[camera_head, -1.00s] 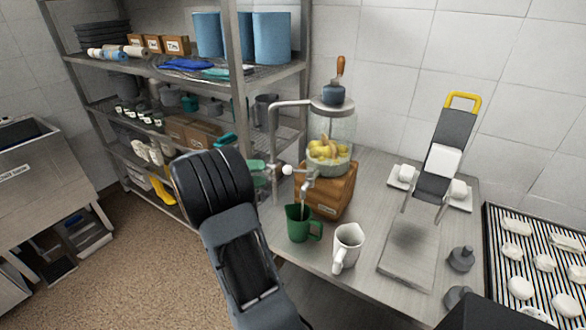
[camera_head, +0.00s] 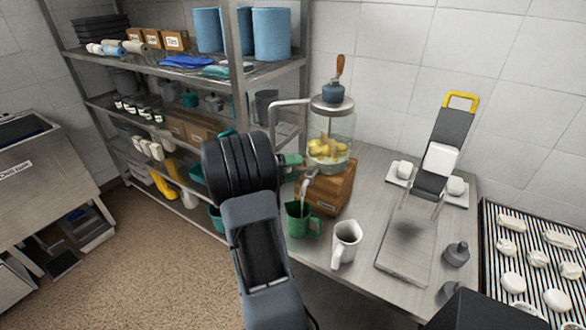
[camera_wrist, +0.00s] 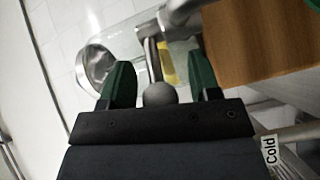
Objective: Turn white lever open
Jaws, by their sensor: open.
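The lever (camera_wrist: 153,62) is a thin rod with a round knob (camera_wrist: 160,94), which looks grey in the wrist view. The knob sits between the two green fingers of my open gripper (camera_wrist: 160,86), with a gap on each side. In the head view my gripper (camera_head: 291,166) is at the tap of the glass dispenser (camera_head: 330,132), which holds yellow fruit and stands on a wooden block. My gripper and arm hide the knob there. A green mug (camera_head: 297,222) stands below the spout (camera_head: 306,186).
A white jug (camera_head: 346,243) stands right of the green mug. A slanted press with a yellow handle (camera_head: 461,98) and a ribbed tray (camera_head: 545,278) are further right. Metal shelves (camera_head: 180,78) stand at the left, close behind my arm.

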